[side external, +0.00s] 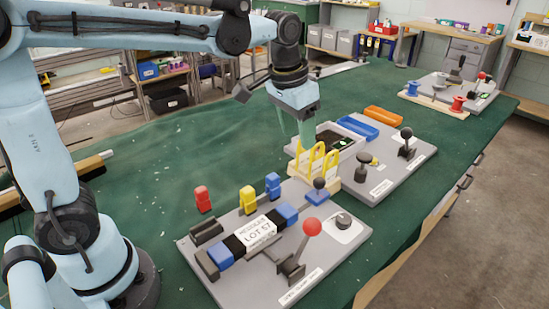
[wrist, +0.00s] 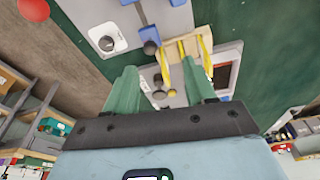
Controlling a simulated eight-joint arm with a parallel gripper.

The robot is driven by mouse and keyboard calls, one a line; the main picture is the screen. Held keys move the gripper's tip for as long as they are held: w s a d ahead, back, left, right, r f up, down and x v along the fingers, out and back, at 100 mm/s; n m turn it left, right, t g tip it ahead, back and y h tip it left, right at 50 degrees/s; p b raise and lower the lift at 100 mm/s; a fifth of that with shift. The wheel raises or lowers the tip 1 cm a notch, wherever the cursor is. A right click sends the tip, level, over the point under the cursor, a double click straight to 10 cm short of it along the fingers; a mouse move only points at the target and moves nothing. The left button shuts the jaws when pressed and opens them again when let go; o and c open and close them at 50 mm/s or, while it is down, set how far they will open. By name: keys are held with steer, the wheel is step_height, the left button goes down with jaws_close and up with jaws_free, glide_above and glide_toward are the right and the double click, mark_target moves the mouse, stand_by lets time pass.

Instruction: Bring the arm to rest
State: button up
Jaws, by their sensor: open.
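My gripper (side external: 306,133) hangs above the green bench, over the gap between the near grey board and the second grey board. In the wrist view its two green fingers (wrist: 163,88) stand apart with nothing held between them. Below and beyond the fingers is a wooden block with yellow loops (side external: 318,160); the yellow loops also show in the wrist view (wrist: 186,66). In the side view the fingers appear close to the loops, and I cannot tell whether they touch.
The near board (side external: 338,262) carries a red-knobbed lever (side external: 312,228), a labelled white block (side external: 256,232) and blue blocks. Red (side external: 203,199), yellow (side external: 248,200) and blue (side external: 273,186) pieces stand behind. Blue (side external: 357,125) and orange (side external: 384,116) trays lie farther back. The bench's left part is clear.

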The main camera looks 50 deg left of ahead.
steer(key=s+a+f+t, duration=0.1)
steer(key=s, duration=0.2)
steer(key=s+a+f+t, duration=0.1)
steer(key=s, duration=0.2)
steer(key=s+a+f+n+t, duration=0.1)
steer(key=s+t, duration=0.1)
steer(key=s, duration=0.2)
steer(key=shift+s+a+f, duration=0.1)
steer(key=shift+a+f, duration=0.15)
steer(key=shift+a, duration=0.1)
steer(key=shift+s+a+f+t, duration=0.15)
steer(key=shift+s+f+t, duration=0.25)
steer(key=shift+s+f, duration=0.1)
stand_by(0.4)
